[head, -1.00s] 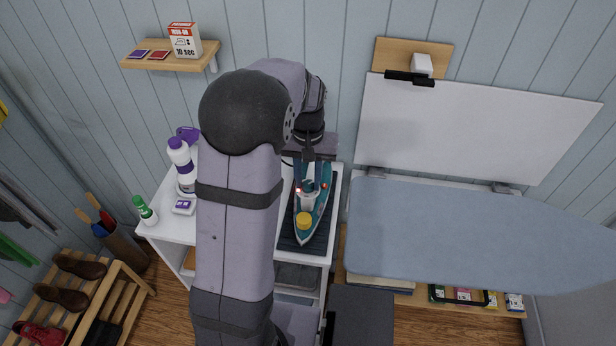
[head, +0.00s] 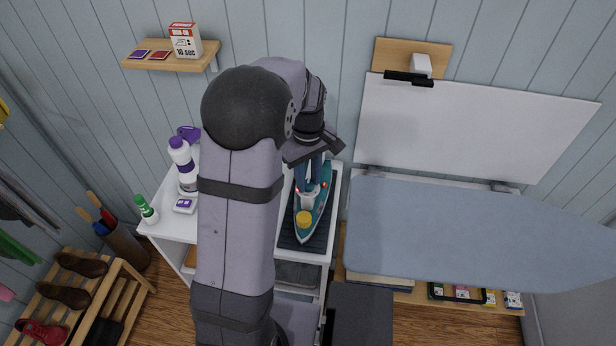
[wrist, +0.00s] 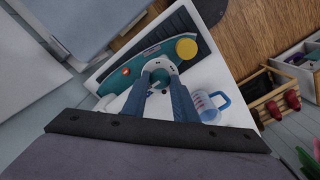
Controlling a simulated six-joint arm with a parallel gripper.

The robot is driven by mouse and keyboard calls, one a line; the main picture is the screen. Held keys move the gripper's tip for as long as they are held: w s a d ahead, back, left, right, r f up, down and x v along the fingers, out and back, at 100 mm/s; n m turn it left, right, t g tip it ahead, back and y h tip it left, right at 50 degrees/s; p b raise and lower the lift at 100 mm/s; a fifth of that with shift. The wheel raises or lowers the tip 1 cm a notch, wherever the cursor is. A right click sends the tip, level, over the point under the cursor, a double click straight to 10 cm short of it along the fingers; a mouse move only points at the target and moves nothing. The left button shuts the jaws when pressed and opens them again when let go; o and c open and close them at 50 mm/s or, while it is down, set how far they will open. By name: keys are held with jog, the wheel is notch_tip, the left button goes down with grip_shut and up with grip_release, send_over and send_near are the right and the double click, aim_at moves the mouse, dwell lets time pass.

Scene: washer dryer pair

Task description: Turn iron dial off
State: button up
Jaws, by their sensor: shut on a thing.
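The iron (head: 313,213) is teal and white with a yellow cap (head: 303,218). It lies on a dark ribbed mat (head: 290,239) on a white cabinet top. My gripper (head: 309,181) points down at the rear part of the iron. In the wrist view, the two fingertips of my gripper (wrist: 160,82) are closed in on the small dial (wrist: 159,77) on the iron's pale round part. The fingers hide much of the dial, so its setting cannot be read. A red spot (wrist: 126,71) shows on the teal body beside it.
A white bottle with a purple cap (head: 182,160) and a green-capped bottle (head: 146,210) stand left on the cabinet. The blue-grey ironing board (head: 470,235) lies to the right. A small wall shelf (head: 170,64) holds a box. A clear jug (wrist: 208,105) is near the fingers in the wrist view.

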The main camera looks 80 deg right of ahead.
aim_at(308, 184)
jog(key=shift+r, duration=0.1)
dwell(0.4)
jog(key=o, duration=1.1)
jog(key=shift+r+b, duration=1.1)
jog(key=shift+r, duration=2.55)
